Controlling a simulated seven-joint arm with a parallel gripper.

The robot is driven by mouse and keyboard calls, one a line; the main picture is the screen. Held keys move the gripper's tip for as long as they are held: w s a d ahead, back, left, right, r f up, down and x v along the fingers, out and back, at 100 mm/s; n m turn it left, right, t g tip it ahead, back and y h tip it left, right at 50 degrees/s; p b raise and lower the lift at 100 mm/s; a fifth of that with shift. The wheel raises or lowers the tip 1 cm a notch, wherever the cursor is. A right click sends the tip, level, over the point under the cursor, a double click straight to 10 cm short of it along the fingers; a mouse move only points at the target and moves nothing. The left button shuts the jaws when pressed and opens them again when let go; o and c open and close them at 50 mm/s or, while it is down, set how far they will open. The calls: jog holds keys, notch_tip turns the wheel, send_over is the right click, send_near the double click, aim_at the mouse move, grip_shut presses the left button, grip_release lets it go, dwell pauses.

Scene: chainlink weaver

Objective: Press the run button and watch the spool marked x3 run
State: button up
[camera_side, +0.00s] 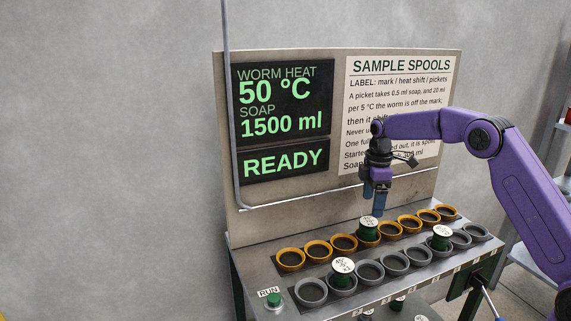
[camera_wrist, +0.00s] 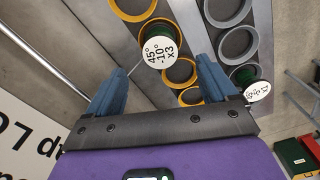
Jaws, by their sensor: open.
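The spool marked x3 (camera_wrist: 157,52), green with a white top reading 45°, -10°, x3, stands in the orange cup row; it also shows in the side view (camera_side: 368,231). My gripper (camera_side: 375,211) is open just above it, blue fingers pointing down. In the wrist view the fingers (camera_wrist: 161,75) are apart, with the spool beyond them and nothing held. The green run button (camera_side: 274,299) is at the bench's front left, beside its RUN label, away from my gripper. The display (camera_side: 285,110) reads worm heat 50 °C and soap 1500 ml; the lower panel (camera_side: 286,162) reads READY.
Two other green spools stand in the grey cup row, one at left (camera_side: 343,274) and one at right (camera_side: 441,240). Several empty orange cups (camera_side: 290,260) and grey cups (camera_side: 311,292) surround them. A printed notice (camera_side: 400,95) is behind my arm. More spools sit below the bench's front edge.

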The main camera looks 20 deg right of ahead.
grip_shut()
dwell(1.7)
